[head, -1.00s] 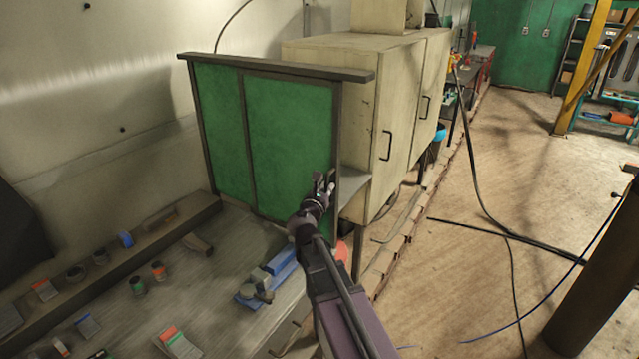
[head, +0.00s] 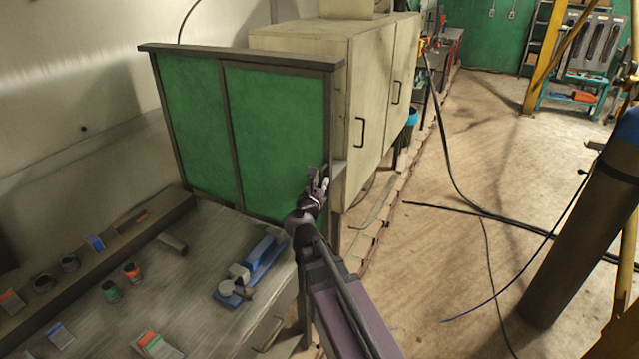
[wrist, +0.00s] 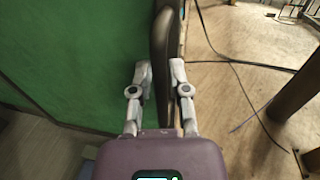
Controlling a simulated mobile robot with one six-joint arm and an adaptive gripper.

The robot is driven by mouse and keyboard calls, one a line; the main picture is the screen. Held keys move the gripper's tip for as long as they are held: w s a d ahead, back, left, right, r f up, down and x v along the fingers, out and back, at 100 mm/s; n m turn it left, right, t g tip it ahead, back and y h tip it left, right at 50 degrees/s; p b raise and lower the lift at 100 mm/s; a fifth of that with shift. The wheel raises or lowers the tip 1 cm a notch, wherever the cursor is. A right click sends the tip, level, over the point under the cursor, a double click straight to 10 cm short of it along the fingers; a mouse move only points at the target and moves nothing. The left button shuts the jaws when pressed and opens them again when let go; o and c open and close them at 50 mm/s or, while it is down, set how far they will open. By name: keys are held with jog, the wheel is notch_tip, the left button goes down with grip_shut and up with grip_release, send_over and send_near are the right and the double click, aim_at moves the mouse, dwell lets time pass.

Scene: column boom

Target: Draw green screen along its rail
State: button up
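The green screen (head: 275,135) hangs below a dark rail (head: 240,56), with a second green panel (head: 190,120) showing to its left. The screen's dark right edge is a little short of the rail's right end. My gripper (head: 318,183) is at the lower part of that edge. In the wrist view a dark upright bar (wrist: 161,60) stands between the two fingertips of my gripper (wrist: 161,75). The fingers appear to press on both sides of it, with green screen to the left (wrist: 70,60).
A beige cabinet (head: 365,95) stands just behind the screen. A bench (head: 190,285) with a blue tool (head: 250,268) and small cans lies at lower left. A dark cylinder (head: 590,240) stands at right. Cables cross the otherwise open floor (head: 470,180).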

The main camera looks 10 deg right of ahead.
jog(key=shift+o, duration=0.9)
jog(key=shift+a, duration=0.15)
jog(key=shift+s, duration=0.1)
jog(key=v, duration=0.7)
jog(key=shift+s, duration=0.15)
jog(key=shift+a, duration=0.1)
